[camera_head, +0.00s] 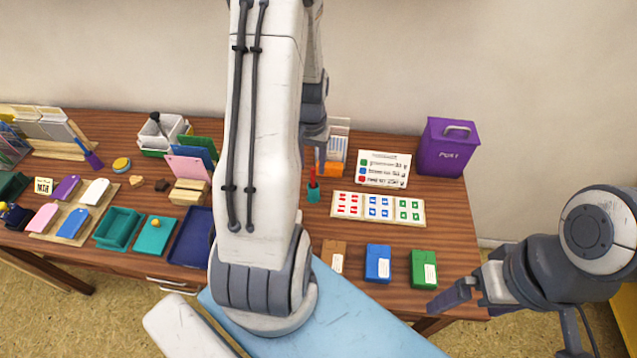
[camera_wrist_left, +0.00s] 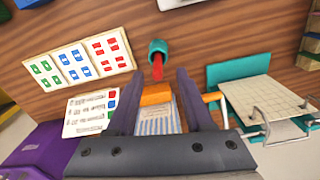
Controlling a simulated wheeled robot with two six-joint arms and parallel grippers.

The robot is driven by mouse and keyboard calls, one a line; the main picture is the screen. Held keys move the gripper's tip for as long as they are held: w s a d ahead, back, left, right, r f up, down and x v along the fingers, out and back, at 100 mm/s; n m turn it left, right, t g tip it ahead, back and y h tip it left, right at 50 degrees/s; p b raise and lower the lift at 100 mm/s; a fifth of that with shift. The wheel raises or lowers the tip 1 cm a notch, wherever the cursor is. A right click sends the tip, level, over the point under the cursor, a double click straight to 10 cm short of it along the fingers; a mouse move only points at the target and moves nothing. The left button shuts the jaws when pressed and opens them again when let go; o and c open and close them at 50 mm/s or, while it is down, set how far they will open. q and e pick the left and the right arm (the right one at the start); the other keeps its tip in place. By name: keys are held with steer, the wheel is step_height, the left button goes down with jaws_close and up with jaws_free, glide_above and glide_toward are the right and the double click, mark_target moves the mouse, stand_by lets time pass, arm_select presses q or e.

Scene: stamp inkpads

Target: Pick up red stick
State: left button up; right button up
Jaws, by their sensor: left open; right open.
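The red stick (camera_head: 313,176) stands upright in a small teal holder (camera_head: 313,195) near the middle of the table. In the left wrist view the red stick (camera_wrist_left: 158,66) and teal holder (camera_wrist_left: 157,47) lie just beyond and between the fingertips. My left gripper (camera_wrist_left: 159,77) is open and empty, with its fingers pointing toward the stick. In the head view my left arm hides much of this gripper, just behind the stick. My right gripper (camera_head: 445,298) is open and empty at the table's front right edge, far from the stick.
An orange block (camera_head: 329,169) and a clear rack (camera_head: 339,140) stand close behind the stick. A card with colored marks (camera_head: 378,209) lies to its right. Brown, blue (camera_head: 378,263) and green (camera_head: 423,269) boxes lie in front. A purple box (camera_head: 447,147) stands back right.

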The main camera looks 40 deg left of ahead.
mark_target(313, 178)
arm_select(q)
step_height(313, 178, down, 6)
steer(key=shift+d+r+p, duration=0.15)
steer(key=shift+p, duration=0.25)
steer(key=shift+c, duration=0.4)
jaws_close()
